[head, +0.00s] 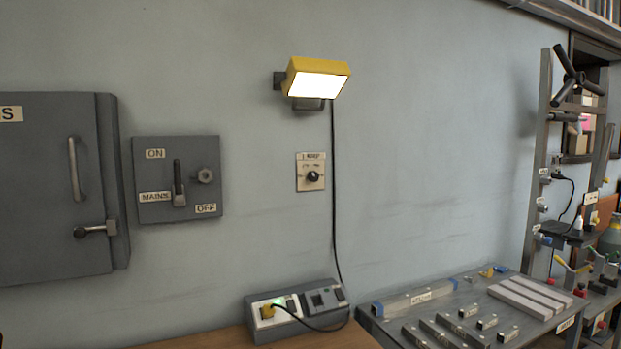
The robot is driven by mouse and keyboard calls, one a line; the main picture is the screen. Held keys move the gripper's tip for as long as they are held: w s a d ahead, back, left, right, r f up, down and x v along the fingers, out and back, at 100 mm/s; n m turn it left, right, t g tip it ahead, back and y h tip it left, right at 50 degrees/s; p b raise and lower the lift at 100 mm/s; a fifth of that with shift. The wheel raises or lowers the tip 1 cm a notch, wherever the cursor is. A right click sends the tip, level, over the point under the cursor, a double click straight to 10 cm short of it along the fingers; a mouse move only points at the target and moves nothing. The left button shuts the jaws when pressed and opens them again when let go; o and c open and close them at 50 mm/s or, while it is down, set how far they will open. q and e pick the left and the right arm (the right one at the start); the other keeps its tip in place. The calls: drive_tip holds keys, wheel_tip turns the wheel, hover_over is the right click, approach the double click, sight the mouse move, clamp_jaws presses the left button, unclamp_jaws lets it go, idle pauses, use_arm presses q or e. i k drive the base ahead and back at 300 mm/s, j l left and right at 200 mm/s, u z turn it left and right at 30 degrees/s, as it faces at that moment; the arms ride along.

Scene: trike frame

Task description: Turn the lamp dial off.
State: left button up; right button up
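A yellow lamp (318,78) is mounted on the wall in the head view, and its panel glows bright white. Below it is a small beige plate (310,186) with a round black lamp dial (312,176). The plate carries small print above the dial that is too small to read surely. The exact angle of the dial's pointer is hard to tell. Neither of my grippers shows in this view, and nothing touches the dial.
Left of the dial are a grey mains switch box (180,212) and a grey cabinet (45,225). A black cable (334,200) hangs right of the plate to a socket box (296,309) on a wooden surface. A grey bench (465,300) holds metal blocks. The wall around the dial is clear.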

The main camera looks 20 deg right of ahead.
sight(313, 176)
drive_tip(key=l, duration=0.4)
drive_tip(key=i+l+z, duration=0.1)
drive_tip(key=l, duration=0.3)
drive_tip(key=i+l+z, duration=0.1)
drive_tip(key=l, duration=0.3)
drive_tip(key=i+l, duration=0.1)
drive_tip(key=l, duration=0.25)
drive_tip(key=i+l+z, duration=0.1)
drive_tip(key=l, duration=0.3)
